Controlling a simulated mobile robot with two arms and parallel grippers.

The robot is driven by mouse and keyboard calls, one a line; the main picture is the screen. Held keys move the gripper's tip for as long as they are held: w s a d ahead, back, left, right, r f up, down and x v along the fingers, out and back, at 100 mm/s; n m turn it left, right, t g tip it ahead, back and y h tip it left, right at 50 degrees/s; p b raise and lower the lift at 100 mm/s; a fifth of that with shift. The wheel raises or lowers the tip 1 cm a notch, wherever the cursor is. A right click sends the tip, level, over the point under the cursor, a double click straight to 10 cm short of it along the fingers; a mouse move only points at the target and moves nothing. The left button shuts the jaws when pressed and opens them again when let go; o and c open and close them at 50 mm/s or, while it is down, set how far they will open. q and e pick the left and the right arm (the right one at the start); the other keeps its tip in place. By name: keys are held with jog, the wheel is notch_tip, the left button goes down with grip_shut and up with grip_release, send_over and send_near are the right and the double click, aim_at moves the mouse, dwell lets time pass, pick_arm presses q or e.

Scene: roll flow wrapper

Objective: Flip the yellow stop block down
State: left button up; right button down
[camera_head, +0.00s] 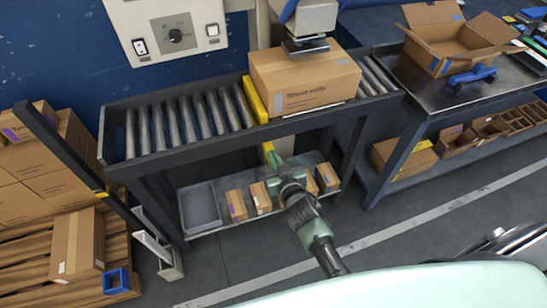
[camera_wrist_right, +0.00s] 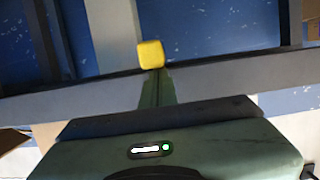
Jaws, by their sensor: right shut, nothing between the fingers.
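The yellow stop block (camera_head: 255,100) stands up across the conveyor's rollers, against the left side of a cardboard box (camera_head: 305,82). A smaller yellow piece (camera_head: 267,148) shows below the conveyor's front rail; I cannot tell if it joins the block. My right gripper (camera_head: 272,158) is shut and empty, with its fingertips at this small piece. In the right wrist view, a yellow end (camera_wrist_right: 151,54) shows just past the shut fingers (camera_wrist_right: 156,80); I cannot tell whether they touch it. My left gripper is not in view.
The conveyor's dark front rail (camera_head: 200,147) runs above my right gripper. A lower shelf holds a grey tray (camera_head: 200,207) and several small boxes (camera_head: 236,205). A side table (camera_head: 420,95) with an open carton (camera_head: 455,40) stands right. Bare rollers (camera_head: 185,122) lie left of the block.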

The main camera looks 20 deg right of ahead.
notch_tip(320, 180, down, 4)
jog(key=b, duration=0.3)
jog(key=shift+s, duration=0.15)
jog(key=shift+f, duration=0.1)
